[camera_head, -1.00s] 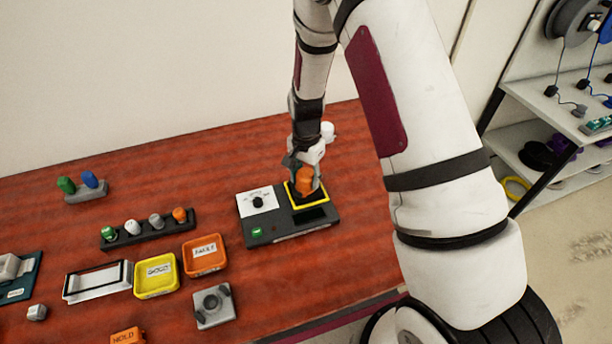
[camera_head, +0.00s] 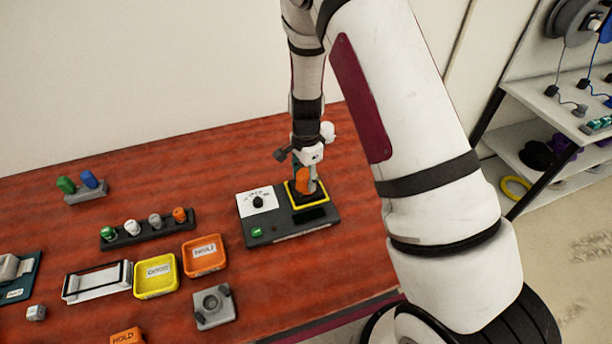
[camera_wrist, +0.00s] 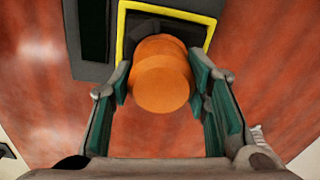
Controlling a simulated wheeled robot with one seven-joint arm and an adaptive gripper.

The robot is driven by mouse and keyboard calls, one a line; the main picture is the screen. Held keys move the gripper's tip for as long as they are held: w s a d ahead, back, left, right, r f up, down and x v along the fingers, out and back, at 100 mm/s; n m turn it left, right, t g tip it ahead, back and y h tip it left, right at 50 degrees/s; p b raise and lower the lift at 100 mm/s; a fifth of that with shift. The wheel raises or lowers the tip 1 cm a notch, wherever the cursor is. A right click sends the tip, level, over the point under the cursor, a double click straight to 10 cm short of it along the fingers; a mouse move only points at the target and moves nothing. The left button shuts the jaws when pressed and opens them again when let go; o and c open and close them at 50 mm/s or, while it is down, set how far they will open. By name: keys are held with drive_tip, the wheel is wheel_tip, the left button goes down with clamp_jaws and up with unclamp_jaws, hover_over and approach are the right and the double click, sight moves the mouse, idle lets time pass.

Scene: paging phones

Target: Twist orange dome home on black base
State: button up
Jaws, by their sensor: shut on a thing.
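The orange dome (camera_head: 303,178) stands in the yellow-framed square of the dark test box (camera_head: 290,234). In the wrist view the dome (camera_wrist: 160,82) sits between the two green-padded fingers of my gripper (camera_wrist: 160,94), which is shut on it. In the head view my gripper (camera_head: 309,182) comes down on the dome from above and partly hides it. A black base (camera_wrist: 194,30) shows in part beyond the dome inside the yellow frame. The dome covers the joint with the base, so I cannot tell how well it is seated.
The box also bears a dial (camera_head: 258,201) and a green button (camera_head: 257,232). To its left are a rack of coloured domes (camera_head: 150,231), an orange tray (camera_head: 190,267), a yellow tray (camera_head: 142,290) and a grey block (camera_head: 213,322). The table behind the box is clear.

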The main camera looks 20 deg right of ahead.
drive_tip(key=shift+m, duration=1)
drive_tip(key=o, duration=1.3)
drive_tip(key=shift+r+p, duration=0.7)
drive_tip(key=shift+r, duration=2.3)
